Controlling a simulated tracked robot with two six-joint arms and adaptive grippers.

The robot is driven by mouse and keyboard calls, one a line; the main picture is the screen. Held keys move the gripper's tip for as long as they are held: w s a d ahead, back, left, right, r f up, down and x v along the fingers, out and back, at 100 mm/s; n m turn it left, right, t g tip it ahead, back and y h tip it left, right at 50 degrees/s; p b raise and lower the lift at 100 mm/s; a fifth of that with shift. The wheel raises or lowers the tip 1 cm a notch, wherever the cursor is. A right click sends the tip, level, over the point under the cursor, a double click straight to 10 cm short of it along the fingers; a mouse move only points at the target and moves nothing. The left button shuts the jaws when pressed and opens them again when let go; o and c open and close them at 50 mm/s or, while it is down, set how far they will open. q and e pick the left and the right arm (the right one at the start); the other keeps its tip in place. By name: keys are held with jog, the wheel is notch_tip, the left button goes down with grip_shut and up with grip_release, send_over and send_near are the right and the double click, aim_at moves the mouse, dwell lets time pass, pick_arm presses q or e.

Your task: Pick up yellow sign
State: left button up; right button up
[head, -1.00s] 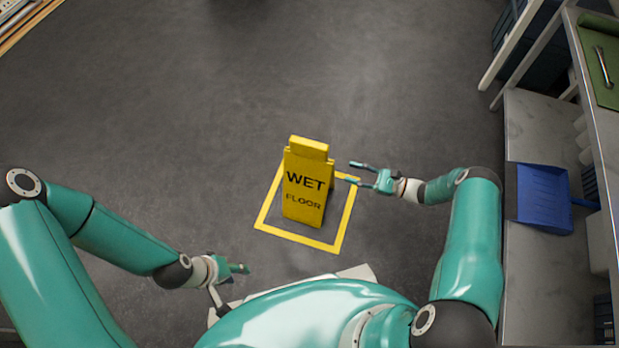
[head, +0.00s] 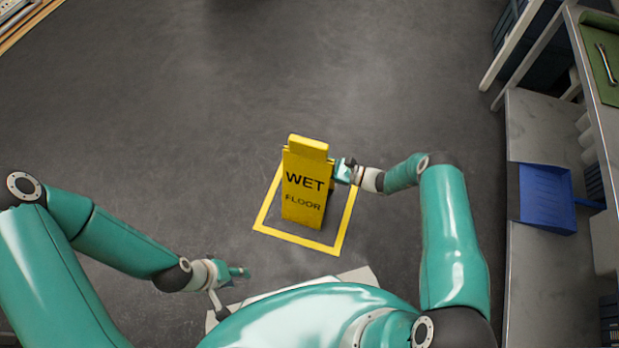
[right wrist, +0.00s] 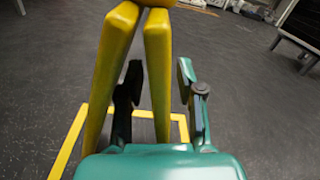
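The yellow WET FLOOR sign (head: 303,188) stands upright as an A-frame inside a yellow floor square (head: 343,228) in the head view. My right gripper (head: 341,170) is at the sign's right side, its fingertips hidden there. In the right wrist view, the sign's two legs (right wrist: 107,70) rise to a joined top. My right gripper (right wrist: 160,78) is open, one finger between the legs and the other outside the right leg, with visible gaps. My left gripper (head: 238,271) is low left of centre, away from the sign; its finger opening is unclear.
A bench with a blue dustpan-like tray (head: 546,198) and a green mat with a wrench (head: 606,65) runs along the right side. The grey floor (head: 180,110) is clear to the left of and behind the sign.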

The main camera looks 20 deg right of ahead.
grip_shut()
jog(key=shift+r, duration=0.1)
dwell(0.6)
